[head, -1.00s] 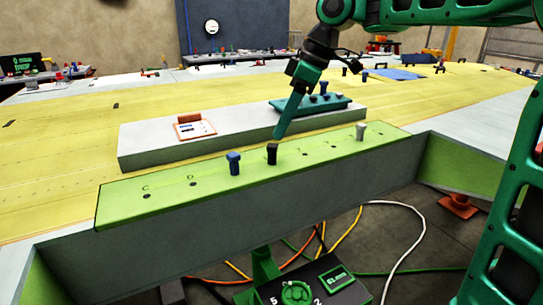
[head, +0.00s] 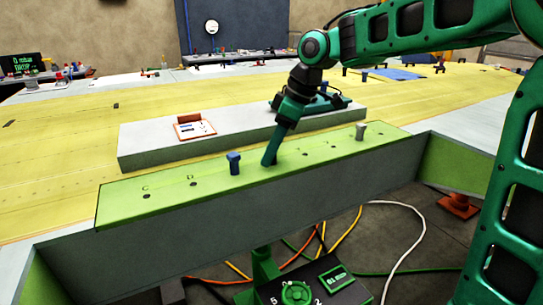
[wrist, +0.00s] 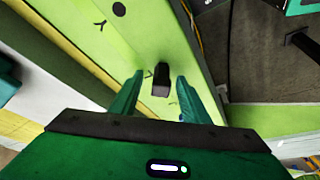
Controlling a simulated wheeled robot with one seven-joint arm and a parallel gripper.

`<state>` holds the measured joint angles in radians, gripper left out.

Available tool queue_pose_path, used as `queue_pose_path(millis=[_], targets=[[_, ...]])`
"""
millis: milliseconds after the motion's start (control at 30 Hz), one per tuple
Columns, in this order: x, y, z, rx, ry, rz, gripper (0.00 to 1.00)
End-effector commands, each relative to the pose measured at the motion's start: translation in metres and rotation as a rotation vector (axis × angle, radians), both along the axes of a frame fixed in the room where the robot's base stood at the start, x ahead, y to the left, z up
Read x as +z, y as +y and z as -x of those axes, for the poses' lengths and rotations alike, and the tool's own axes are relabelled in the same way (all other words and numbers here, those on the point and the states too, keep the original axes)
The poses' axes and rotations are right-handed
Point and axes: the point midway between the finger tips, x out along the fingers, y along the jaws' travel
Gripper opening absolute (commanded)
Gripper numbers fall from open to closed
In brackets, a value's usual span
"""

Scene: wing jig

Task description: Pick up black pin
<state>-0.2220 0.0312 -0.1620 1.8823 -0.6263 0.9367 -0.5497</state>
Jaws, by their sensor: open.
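The black pin (wrist: 161,79) stands in the green strip (head: 120,208). In the wrist view it shows between the two green fingertips and slightly beyond them, with gaps on both sides. My gripper (wrist: 160,77) is open and empty. In the head view my gripper (head: 270,162) points down onto the strip, just right of a blue pin (head: 234,163), and hides the black pin there.
A grey pin (head: 361,132) stands further right on the strip, among several small holes. Behind is a pale raised block (head: 150,150) with an orange-framed card (head: 194,128) and a teal tray (head: 335,106). Cables lie on the floor in front.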

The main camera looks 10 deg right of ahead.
Motion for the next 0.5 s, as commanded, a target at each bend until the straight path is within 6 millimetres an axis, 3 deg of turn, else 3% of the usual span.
queue_pose_path(millis=[33, 167, 200, 500], targets=[[0.0002, -0.0001, 0.0000, 0.000, 0.000, 0.000, 0.35], [0.0002, -0.0002, 0.0000, 0.000, 0.000, 0.000, 0.04], [0.0002, -0.0002, 0.0000, 0.000, 0.000, 0.000, 0.00], [0.0014, -0.0003, -0.0001, 0.000, 0.000, 0.000, 0.00]])
